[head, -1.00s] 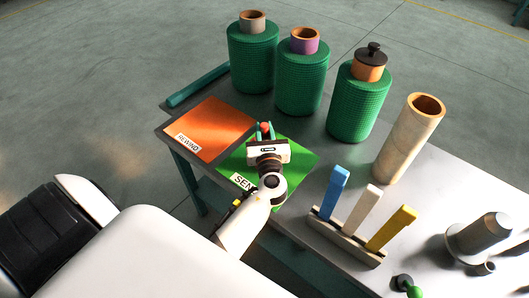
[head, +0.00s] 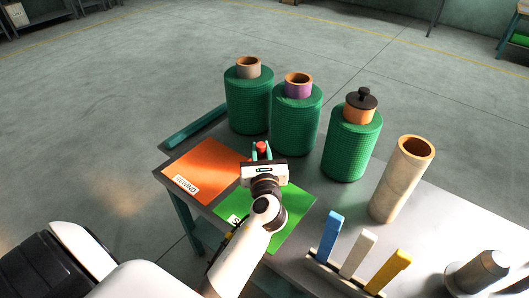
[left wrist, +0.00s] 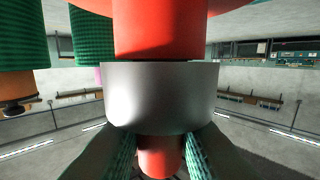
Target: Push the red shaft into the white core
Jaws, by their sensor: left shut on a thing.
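My left gripper (head: 262,153) is shut on the red shaft (head: 261,146), above the table in front of the green rolls. In the left wrist view the red shaft (left wrist: 160,30) fills the middle, with a wide grey collar (left wrist: 160,95) around it. Its narrower red end (left wrist: 160,155) sits between the two ribbed fingers. The white core (head: 249,69) sticks out of the top of the leftmost green roll (head: 249,105) and shows an open tan mouth. The shaft is apart from it, lower in the picture and slightly right. My right gripper is not in view.
A roll with a purple core (head: 298,85) and one with an orange core and black knob (head: 361,103) stand to the right. A bare tan tube (head: 402,180) stands further right. A rack holds blue, white and yellow pieces (head: 345,265). Orange (head: 208,165) and green (head: 285,225) mats lie flat.

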